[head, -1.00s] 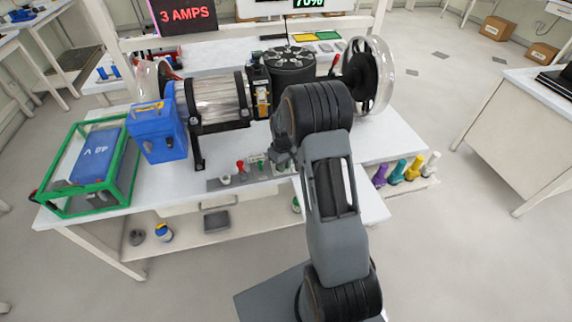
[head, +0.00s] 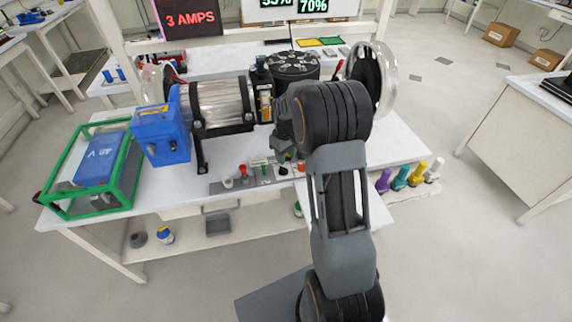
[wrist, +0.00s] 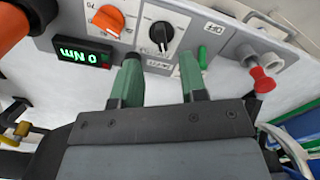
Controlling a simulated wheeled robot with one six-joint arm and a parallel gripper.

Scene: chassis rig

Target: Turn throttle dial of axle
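The control panel (wrist: 225,38) carries an orange dial (wrist: 108,20) and a black dial (wrist: 160,36) with a white pointer mark. Their labels are too small to read surely, so I cannot tell which is the throttle dial. My gripper (wrist: 161,68) is open and empty, its two green fingers apart, with the black dial just beyond and between the tips. The orange dial lies left of the fingers. In the head view the panel (head: 232,186) lies along the bench front, and my arm hides part of it. The axle rig (head: 222,101) stands behind.
A display reading 0 Nm (wrist: 84,53) is left of the fingers. A green switch (wrist: 203,55) is close to the right finger, and a red knob (wrist: 262,80) is farther right. A blue box (head: 160,135) and a green-framed case (head: 92,170) stand on the bench's left.

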